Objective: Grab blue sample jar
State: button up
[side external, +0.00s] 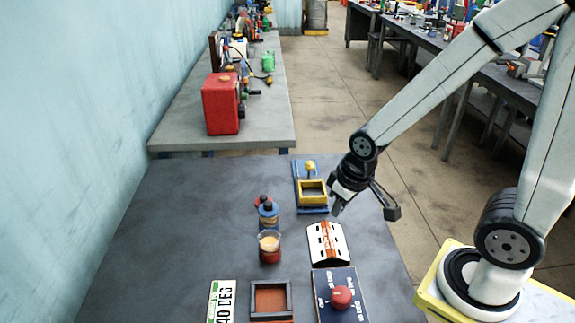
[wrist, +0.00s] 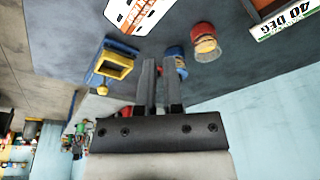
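The blue sample jar (side external: 268,216) stands on the dark table in the side view, with a blue lid and amber contents. In the wrist view the blue jar (wrist: 171,51) is beyond my fingertips, partly hidden by the right finger. My gripper (side external: 337,208) hangs above the table, right of the jar and apart from it. In the wrist view my gripper (wrist: 160,62) has a gap between its two fingers and nothing visible held. A red-lidded jar (side external: 259,202) is just behind the blue one, largely hidden.
The table's left side is clear.

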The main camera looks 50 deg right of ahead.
jog(key=o, duration=1.1)
jog(key=m+y, duration=1)
jog(key=m, duration=0.9)
send_near(269, 220)
jog(key=s+a+f, duration=0.2)
jog(key=s, duration=0.1)
jog(key=s+a, duration=0.1)
jog(key=s, duration=0.1)
jog(key=shift+a+f, duration=0.3)
jog(key=shift+f, duration=0.1)
jog(key=w+d+m+t, duration=0.1)
jog(key=w+d+f+m+t, duration=0.1)
jog(key=m, duration=0.1)
jog(key=w+d+m+t+y, duration=0.1)
jog(key=w+t, duration=0.1)
jog(key=shift+w+d+f+m, duration=0.1)
jog(key=shift+f+m, duration=0.25)
jog(key=shift+m, duration=0.05)
jog(key=shift+w+d+f+m+t, duration=0.15)
jog(key=shift+w+d+m+t, duration=0.25)
jog(key=shift+m+t, duration=0.1)
jog(key=shift+x, duration=1.35)
